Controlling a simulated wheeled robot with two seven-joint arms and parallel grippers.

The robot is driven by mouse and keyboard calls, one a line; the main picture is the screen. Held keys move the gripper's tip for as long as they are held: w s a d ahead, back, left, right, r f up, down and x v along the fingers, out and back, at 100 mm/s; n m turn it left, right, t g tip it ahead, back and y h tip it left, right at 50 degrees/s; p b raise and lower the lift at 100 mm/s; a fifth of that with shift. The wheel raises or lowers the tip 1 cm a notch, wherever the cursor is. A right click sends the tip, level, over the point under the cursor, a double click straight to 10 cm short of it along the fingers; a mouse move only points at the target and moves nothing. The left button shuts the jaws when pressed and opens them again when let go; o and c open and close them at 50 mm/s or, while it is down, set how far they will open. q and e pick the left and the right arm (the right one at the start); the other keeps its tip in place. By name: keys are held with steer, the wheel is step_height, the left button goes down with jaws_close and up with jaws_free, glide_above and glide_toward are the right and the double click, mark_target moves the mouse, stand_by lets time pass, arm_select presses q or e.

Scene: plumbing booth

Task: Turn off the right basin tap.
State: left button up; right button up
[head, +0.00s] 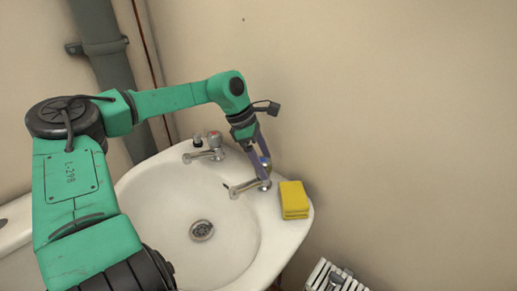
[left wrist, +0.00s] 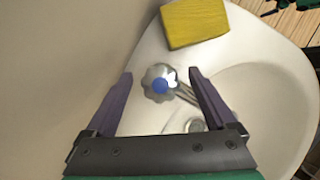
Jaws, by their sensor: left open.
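The right basin tap (head: 245,187) stands on the right rim of the white basin (head: 275,235), its spout over the bowl. In the left wrist view its round metal knob with a blue cap (left wrist: 160,85) lies between the two finger lines. My left gripper (head: 262,168) is open and points down at this tap, one finger on each side of the knob. The fingers appear apart from the knob in the left wrist view. In the head view the fingers partly hide the knob. My right gripper is not in view.
The other tap, with a red cap (head: 214,138), stands on the back rim. A yellow sponge (head: 294,200) lies on the rim close to the right tap; it also shows in the left wrist view (left wrist: 195,22). The wall is close behind the basin. A white slatted object (head: 320,275) stands below right.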

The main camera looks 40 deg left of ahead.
arm_select(q)
steer(key=v, duration=1.4)
steer(key=shift+s+a, duration=0.1)
